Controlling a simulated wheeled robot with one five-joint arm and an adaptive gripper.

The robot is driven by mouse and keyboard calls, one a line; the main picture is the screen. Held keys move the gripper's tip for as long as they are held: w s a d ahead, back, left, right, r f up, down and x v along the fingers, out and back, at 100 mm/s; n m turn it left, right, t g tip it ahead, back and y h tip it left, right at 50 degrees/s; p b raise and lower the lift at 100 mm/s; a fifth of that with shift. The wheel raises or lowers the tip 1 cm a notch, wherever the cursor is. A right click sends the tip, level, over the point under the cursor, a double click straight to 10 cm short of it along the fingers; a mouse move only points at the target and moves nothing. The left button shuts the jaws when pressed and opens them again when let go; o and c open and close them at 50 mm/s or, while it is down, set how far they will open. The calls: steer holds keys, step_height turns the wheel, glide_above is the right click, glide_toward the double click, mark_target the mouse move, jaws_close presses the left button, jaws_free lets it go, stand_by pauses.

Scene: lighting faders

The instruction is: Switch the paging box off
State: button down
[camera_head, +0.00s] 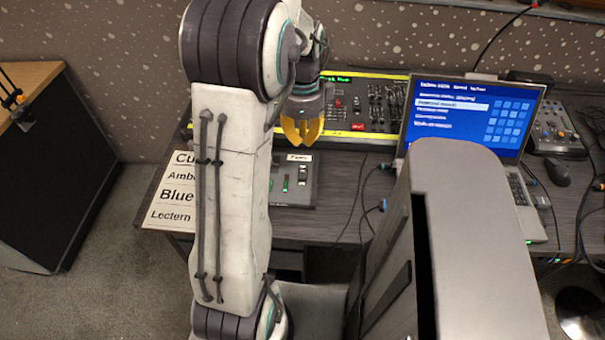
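My gripper (302,136) has yellow fingers pointing down over the desk, in front of the lighting console. The fingers look close together, but at this size I cannot tell whether they are open or shut. Nothing is visible held in them. Just below them in the picture is a small black fader box (302,181) with a white label on top, a lit green mark and slider caps. My arm hides its left part. No box can be read as the paging box. A grey device with controls (553,130) stands right of the laptop.
The lighting console (375,105) with yellow edges lies behind the gripper. An open laptop (470,115) with a blue screen stands to its right, near a mouse (557,172). A label sheet (170,195) lies left. Cables cross the desk. A black cabinet (50,170) stands far left.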

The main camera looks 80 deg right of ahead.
mark_target(302, 182)
steer(key=shift+m, duration=0.3)
step_height(302, 182, down, 14)
steer(key=shift+b, duration=0.35)
stand_by(0.7)
steer(key=shift+f, duration=0.1)
